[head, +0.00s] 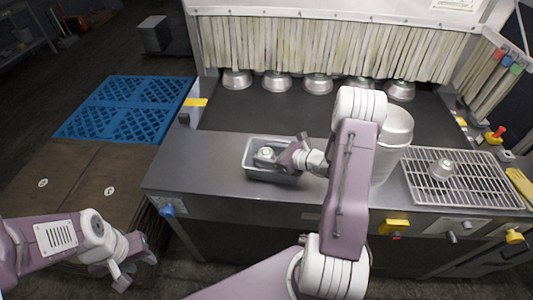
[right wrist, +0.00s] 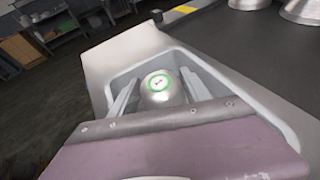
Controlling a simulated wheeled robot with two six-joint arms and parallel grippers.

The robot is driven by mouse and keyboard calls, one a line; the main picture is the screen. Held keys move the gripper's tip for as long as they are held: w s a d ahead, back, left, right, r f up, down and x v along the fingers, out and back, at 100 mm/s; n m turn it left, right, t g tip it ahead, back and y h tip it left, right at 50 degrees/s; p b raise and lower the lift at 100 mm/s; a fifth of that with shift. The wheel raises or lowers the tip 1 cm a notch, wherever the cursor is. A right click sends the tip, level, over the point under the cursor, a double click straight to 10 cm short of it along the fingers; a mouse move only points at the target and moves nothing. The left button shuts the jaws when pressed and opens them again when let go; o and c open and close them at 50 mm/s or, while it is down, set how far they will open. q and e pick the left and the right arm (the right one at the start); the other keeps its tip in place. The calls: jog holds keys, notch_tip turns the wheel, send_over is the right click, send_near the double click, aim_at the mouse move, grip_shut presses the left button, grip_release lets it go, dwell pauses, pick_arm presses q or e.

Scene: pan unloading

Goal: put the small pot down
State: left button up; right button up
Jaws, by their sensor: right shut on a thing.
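A small silver pot (head: 265,153) with a green ring mark on top is at the grey bin (head: 272,177) on the metal counter. In the right wrist view the small pot (right wrist: 160,87) sits between my two fingers, within the outline of the bin (right wrist: 275,122). My right gripper (head: 272,156) is shut on it. Whether the pot touches the bin floor is hidden. My left gripper (head: 136,270) is low at the left, empty and apart from the counter, with its fingers spread.
A tall silver container (head: 396,130) stands behind my right arm. Several silver pots (head: 277,82) line the strip curtain (head: 310,45). The counter left of the bin is clear.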

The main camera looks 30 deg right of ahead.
jog(key=shift+f, duration=0.3)
jog(key=o, duration=1.3)
jog(key=shift+r, duration=0.1)
jog(key=shift+o, duration=0.2)
